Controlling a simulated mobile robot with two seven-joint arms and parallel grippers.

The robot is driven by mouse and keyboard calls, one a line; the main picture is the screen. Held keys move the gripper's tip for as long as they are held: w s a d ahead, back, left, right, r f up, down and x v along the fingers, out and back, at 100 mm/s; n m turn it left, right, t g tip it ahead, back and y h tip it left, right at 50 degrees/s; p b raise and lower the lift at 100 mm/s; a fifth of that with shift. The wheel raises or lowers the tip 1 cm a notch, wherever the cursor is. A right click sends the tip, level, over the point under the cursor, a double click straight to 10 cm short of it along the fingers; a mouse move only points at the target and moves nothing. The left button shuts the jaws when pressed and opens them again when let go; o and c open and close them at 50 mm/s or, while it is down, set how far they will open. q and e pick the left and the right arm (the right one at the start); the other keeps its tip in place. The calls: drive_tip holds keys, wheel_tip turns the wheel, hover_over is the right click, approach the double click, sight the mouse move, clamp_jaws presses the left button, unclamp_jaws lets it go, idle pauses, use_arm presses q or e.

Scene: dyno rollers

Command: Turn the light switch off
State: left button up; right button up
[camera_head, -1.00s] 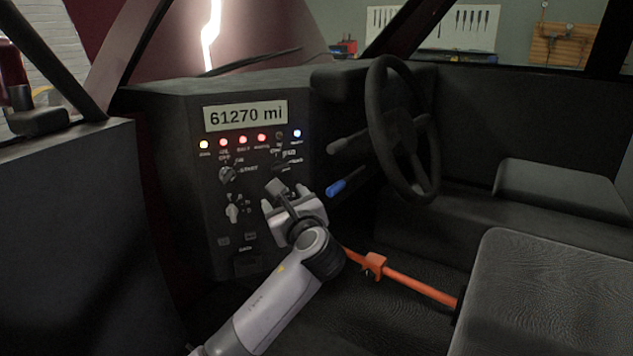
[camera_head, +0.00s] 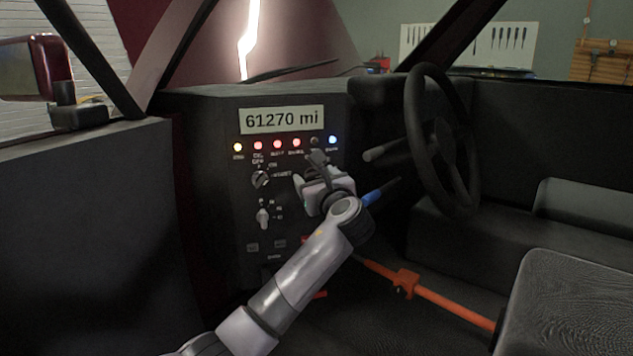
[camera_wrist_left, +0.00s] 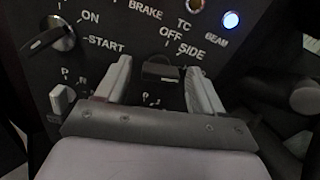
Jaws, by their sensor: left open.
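The light switch (camera_wrist_left: 160,70) is a black rotary knob in the left wrist view, on the dark dashboard panel (camera_head: 228,215). The labels OFF and SIDE are printed above it. My left gripper (camera_head: 309,168) is at the panel and also shows in the left wrist view (camera_wrist_left: 159,69). Its two grey fingers are open, one on each side of the switch. I cannot tell whether they touch it. The knob's exact pointing direction is unclear. In the head view the gripper mostly hides the switch. My right gripper is not in view.
A blue BEAM lamp (camera_wrist_left: 231,19) is lit above right of the switch. An ON/START knob (camera_wrist_left: 48,38) and a gear selector (camera_wrist_left: 62,98) lie left. The steering wheel (camera_head: 441,140) and a blue-tipped lever (camera_head: 373,198) are to the right. An orange bar (camera_head: 440,302) runs below.

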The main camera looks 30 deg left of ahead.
use_arm(q)
drive_tip(key=c, duration=1.1)
drive_tip(key=shift+o, duration=0.2)
